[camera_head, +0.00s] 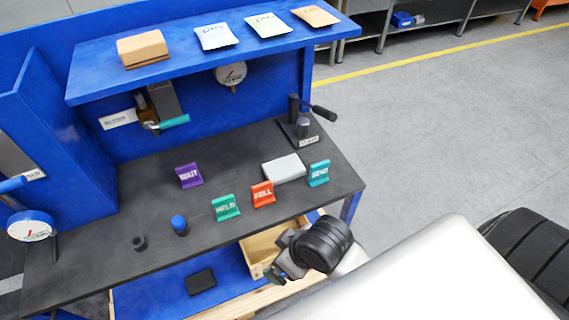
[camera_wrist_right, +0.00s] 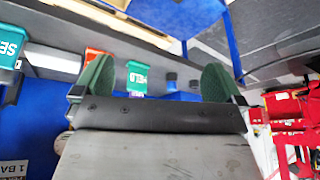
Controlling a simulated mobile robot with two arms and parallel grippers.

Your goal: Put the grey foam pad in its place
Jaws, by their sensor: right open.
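A light grey, flat block (camera_head: 284,168), which looks like the grey foam pad, lies on the dark bench top (camera_head: 90,245) between the orange-red and teal signs. A smaller dark, nearly black block (camera_head: 201,281) lies on the blue lower shelf (camera_head: 160,297); I cannot tell its material. My right gripper (camera_head: 280,272) is beyond the bench's front edge, beside the wooden box, apart from both blocks. In the right wrist view its two green fingertips (camera_wrist_right: 158,82) stand wide apart with nothing between them. My left gripper is out of view.
Purple (camera_head: 189,175), green (camera_head: 225,207), orange-red (camera_head: 262,194) and teal (camera_head: 319,173) signs stand on the bench. A blue-capped peg (camera_head: 180,225) and a lever fixture (camera_head: 302,125) also stand there. A wooden box (camera_head: 257,250) sits below. Packets lie on the upper shelf (camera_head: 100,75).

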